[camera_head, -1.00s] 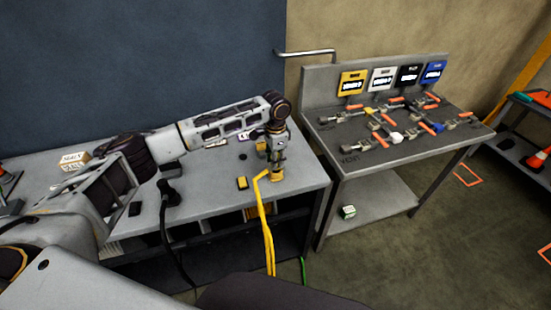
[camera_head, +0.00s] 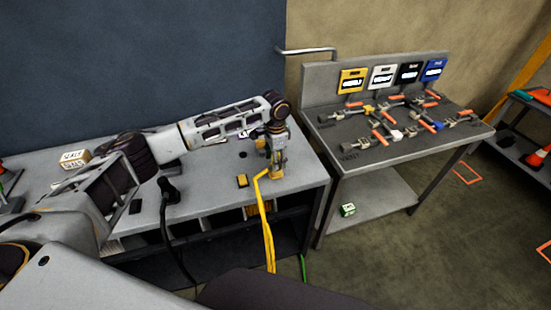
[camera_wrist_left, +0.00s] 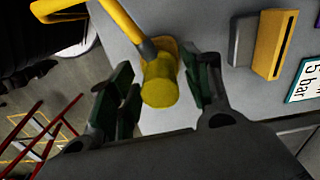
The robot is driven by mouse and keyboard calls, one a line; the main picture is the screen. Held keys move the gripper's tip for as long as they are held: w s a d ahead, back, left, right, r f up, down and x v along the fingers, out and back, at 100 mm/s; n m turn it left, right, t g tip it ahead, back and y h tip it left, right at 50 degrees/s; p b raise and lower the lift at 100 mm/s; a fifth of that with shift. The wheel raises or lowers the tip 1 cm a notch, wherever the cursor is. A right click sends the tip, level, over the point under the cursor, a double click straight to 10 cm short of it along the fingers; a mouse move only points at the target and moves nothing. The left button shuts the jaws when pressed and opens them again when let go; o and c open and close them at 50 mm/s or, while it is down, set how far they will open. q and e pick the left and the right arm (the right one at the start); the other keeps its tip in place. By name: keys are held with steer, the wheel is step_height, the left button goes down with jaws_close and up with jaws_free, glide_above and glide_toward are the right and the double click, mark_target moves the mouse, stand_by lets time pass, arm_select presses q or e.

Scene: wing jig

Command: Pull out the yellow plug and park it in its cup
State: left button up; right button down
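The yellow plug (camera_wrist_left: 160,84) stands at the table's right end, with a yellow cable running from its side. In the wrist view it sits between the two green-padded fingers of my left gripper (camera_wrist_left: 163,92), with visible gaps on either side, so the gripper is open around it. In the head view my left gripper (camera_head: 278,160) points down over the plug, which it partly hides. I cannot make out the plug's cup with certainty. My right gripper is not in view.
A yellow slotted block (camera_wrist_left: 275,44) with a grey block beside it is near the plug. The yellow cable (camera_head: 266,230) hangs over the table's front edge. A grey bench (camera_head: 352,160) with several orange-handled clamps stands to the right.

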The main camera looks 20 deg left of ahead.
arm_select(q)
steer(key=shift+r, duration=0.1)
stand_by(0.3)
step_height(320, 180, up, 12)
stand_by(0.7)
stand_by(0.7)
